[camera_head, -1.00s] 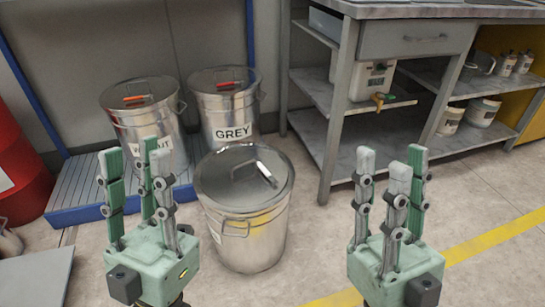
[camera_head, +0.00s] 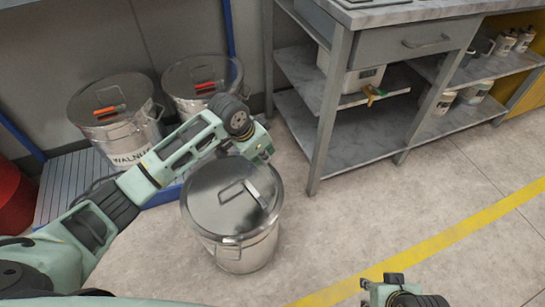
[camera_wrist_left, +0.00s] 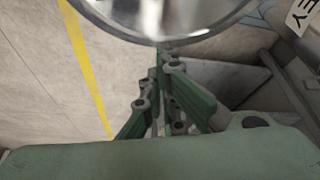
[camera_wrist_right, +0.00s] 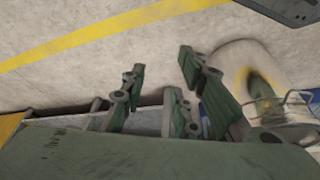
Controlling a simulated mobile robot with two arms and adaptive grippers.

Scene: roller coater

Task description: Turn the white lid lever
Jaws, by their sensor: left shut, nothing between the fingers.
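The metal can (camera_head: 232,253) stands on the floor in the middle of the head view, with its round lid (camera_head: 213,205) on top. The lid has a dark bar handle and, beside it, the white lever (camera_head: 255,194), lying at a slant near the right side. My left gripper (camera_head: 262,155) is at the lid's far edge, its fingers mostly hidden. In the left wrist view its fingers (camera_wrist_left: 160,58) are together and empty, just below the can's shiny rim (camera_wrist_left: 160,20). My right gripper (camera_head: 400,290) is low at the bottom edge; in the right wrist view its fingers (camera_wrist_right: 165,85) are spread and empty.
Two more cans with red levers, a left one (camera_head: 112,105) and a right one (camera_head: 200,80), stand on a blue-edged platform (camera_head: 62,190) behind my left arm. A metal workbench (camera_head: 335,100) with shelves stands at the back right. Floor right of the can is clear.

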